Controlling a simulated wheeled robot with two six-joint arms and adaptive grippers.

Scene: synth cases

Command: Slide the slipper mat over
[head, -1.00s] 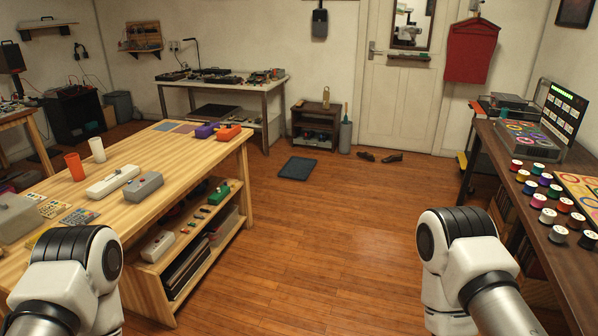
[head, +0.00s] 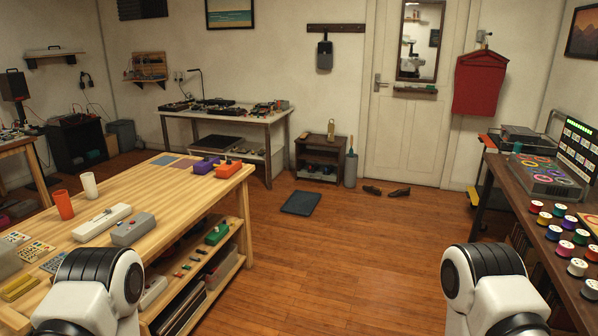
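A small dark blue-grey mat (head: 301,202) lies flat on the wooden floor in the head view, in front of the low shoe cabinet. A pair of dark slippers or shoes (head: 387,191) lies on the floor to its right, near the door, off the mat. Only the white and black upper links of my two arms show at the lower left and lower right. Both grippers are out of the picture, and nothing of mine is near the mat.
A wooden workbench (head: 160,207) with shelves stands at the left. A dark table (head: 545,215) with thread spools stands at the right. The floor between them is clear up to the mat. A cabinet (head: 320,158), a grey cylinder (head: 351,170) and the door (head: 415,125) are behind.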

